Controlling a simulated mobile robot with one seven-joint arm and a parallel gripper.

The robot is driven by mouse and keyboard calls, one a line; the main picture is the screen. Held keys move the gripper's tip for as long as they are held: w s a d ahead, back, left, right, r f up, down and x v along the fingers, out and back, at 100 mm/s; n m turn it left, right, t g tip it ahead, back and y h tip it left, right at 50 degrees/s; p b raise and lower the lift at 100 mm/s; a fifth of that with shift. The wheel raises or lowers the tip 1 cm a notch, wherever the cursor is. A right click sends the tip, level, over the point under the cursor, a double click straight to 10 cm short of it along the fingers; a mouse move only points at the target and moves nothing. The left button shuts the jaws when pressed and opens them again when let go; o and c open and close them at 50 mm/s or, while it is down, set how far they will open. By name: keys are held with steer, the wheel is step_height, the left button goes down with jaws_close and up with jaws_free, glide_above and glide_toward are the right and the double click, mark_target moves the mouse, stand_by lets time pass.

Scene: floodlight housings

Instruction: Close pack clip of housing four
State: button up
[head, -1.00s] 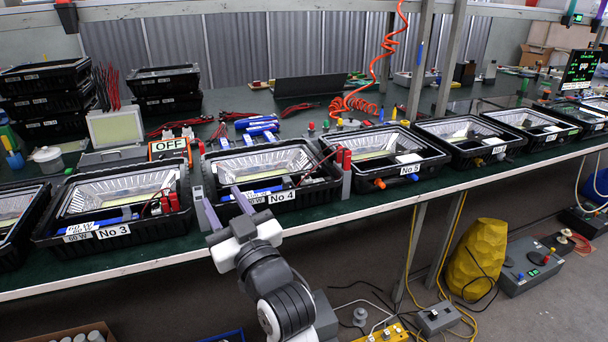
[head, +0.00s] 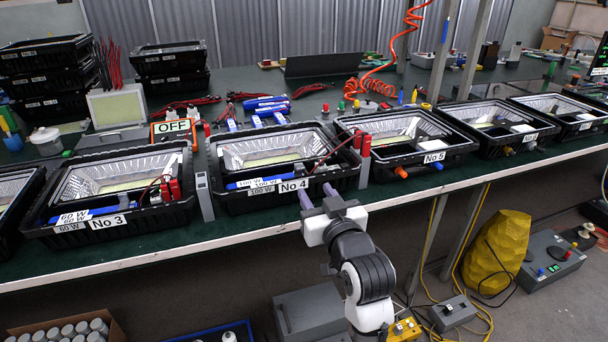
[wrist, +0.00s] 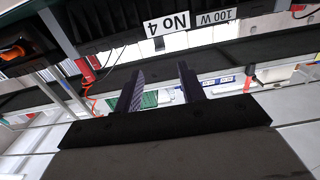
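Housing four (head: 230,204) is a black open tray with a shiny reflector, labelled No 4 and 100 W; its upside-down label (wrist: 168,24) shows in the wrist view. A blue pack (head: 246,183) lies along its inner front edge. Red wires run to upright red pieces (head: 361,142) at its right end, which also show in the wrist view (wrist: 85,69). I cannot tell which part is the pack clip. My gripper (head: 317,192) is open and empty, its two purple fingers apart, in front of the right half of housing four. The wrist view shows nothing between the fingers (wrist: 159,76).
Housing three (head: 150,222) stands to the left and housing five (head: 420,160) to the right. Narrow grey posts (head: 204,197) stand in the gaps. Free space lies in front of the bench edge.

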mark_target(301, 168)
steer(key=p+x, duration=0.1)
steer(key=x, duration=0.7)
steer(key=shift+w+a+p, duration=0.1)
steer(key=shift+w+p, duration=0.3)
steer(key=shift+r, duration=0.1)
jaws_close()
